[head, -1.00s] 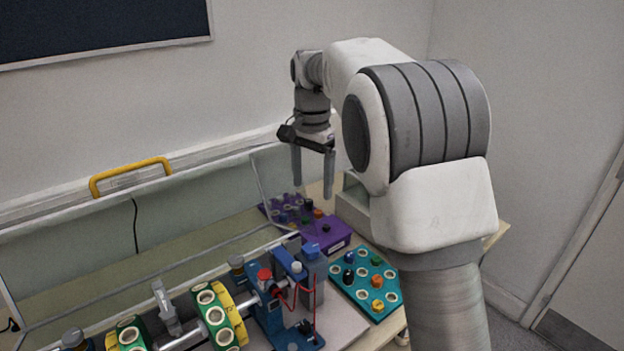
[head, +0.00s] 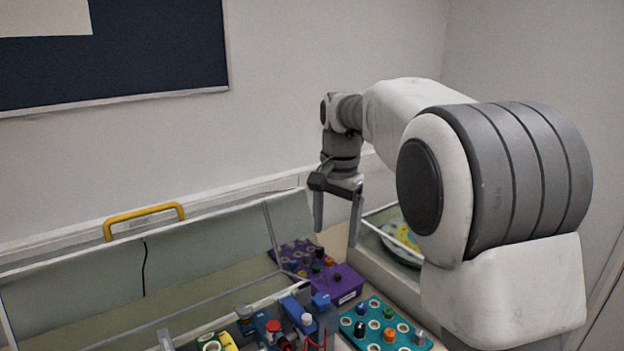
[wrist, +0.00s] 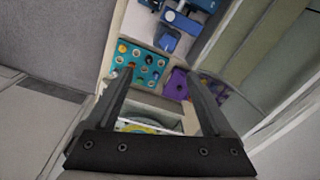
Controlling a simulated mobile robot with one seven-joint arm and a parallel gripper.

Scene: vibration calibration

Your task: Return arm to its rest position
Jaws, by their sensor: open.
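My gripper (head: 337,210) hangs pointing down in the head view, above the right end of the bench. Its two dark fingers are apart with nothing between them. In the wrist view my gripper (wrist: 160,105) also shows open and empty, with the bench well below it. My arm is raised and reaches from the right side of the head view toward the back wall, clear of the objects.
A teal tray (head: 373,332) with round knobs and a purple box (head: 341,284) sit on the bench below. Blue fixtures (head: 300,312) stand left of them. A round yellow-green thing (head: 404,235) lies behind my arm. A yellow handle (head: 144,219) is on the raised cover.

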